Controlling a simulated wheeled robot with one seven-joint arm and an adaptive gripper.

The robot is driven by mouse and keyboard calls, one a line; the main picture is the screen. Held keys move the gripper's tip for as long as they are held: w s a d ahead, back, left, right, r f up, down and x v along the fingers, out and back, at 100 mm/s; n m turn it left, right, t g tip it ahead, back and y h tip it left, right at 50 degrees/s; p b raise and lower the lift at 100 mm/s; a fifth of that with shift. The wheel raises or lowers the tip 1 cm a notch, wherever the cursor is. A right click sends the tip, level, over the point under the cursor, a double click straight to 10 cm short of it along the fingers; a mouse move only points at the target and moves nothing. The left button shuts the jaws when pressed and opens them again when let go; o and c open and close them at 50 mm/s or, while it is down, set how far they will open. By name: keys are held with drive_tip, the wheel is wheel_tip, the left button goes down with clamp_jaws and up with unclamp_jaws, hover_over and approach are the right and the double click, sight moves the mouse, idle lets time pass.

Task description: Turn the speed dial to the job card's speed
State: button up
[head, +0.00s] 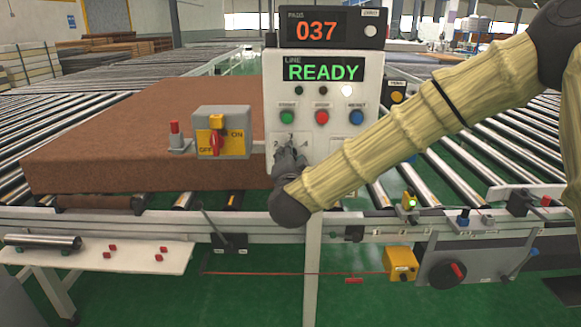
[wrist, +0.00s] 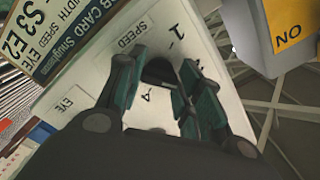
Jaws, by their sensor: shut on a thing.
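My gripper (head: 290,158) is at the lower left of the white control panel (head: 275,100). In the wrist view my gripper (wrist: 155,75) has its dark green fingers on both sides of the dark speed dial (wrist: 159,70), shut on it. The word SPEED and the marks 1 and 4 show around the dial. Its pointer is hidden by the fingers, so I cannot tell its setting. The job card (wrist: 78,35) is at the upper left of the wrist view, partly cut off, and shows S3 and E2. An EYE label is at the lower left there.
The panel has a 037 display (head: 316,30), a READY display (head: 322,69) and green, red and blue buttons. A grey switch box (head: 238,140) with a red handle stands left of my gripper. A brown mattress (head: 130,150) lies on the rollers behind.

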drive_tip(key=shift+m+b, duration=2.65)
drive_tip(key=shift+m, duration=0.95)
drive_tip(key=o, duration=1)
drive_tip(key=shift+d, duration=0.1)
drive_tip(key=s, duration=1.2)
